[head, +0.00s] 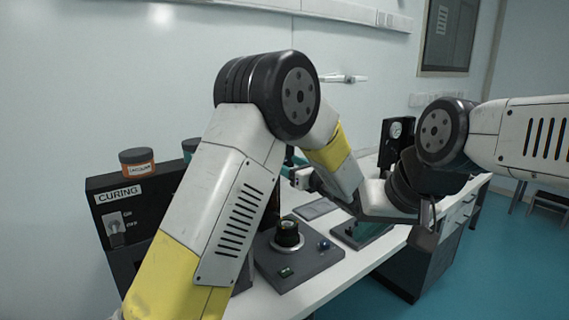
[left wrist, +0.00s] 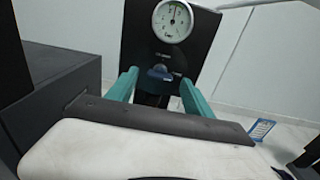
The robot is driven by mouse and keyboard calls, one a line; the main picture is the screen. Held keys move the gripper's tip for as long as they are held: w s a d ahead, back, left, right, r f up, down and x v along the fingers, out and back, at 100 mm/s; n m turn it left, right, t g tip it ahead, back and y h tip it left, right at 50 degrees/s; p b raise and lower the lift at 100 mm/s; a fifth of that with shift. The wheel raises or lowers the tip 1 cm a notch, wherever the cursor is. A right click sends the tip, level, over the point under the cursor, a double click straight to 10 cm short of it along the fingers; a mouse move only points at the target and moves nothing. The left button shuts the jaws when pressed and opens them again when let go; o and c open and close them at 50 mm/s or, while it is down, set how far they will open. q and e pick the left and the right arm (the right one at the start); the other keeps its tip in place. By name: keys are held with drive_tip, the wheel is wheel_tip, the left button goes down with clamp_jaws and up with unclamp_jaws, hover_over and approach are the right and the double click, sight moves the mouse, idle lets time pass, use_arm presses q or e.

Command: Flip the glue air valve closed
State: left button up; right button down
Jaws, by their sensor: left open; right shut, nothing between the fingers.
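The glue air valve's blue handle (left wrist: 160,73) is on a black upright panel (left wrist: 205,35), below a round white gauge (left wrist: 173,20). Its exact position is hard to read. In the left wrist view my left gripper (left wrist: 159,78) is open, its teal fingers to either side of the handle; I cannot tell whether they touch it. In the head view the gauge panel (head: 394,143) stands at the back of the table, partly behind my arms, and the handle is hidden. My right gripper (head: 427,222) is shut and empty, held in front of the panel.
A black box (head: 152,215) labelled CURING, with a switch and an orange-banded jar (head: 138,162) on top, stands at the left. A grey unit with a round knob (head: 288,235) sits on the white table (head: 345,262).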

use_arm(q)
drive_tip(key=shift+x, duration=0.8)
clamp_jaws()
drive_tip(key=shift+n, duration=8.9)
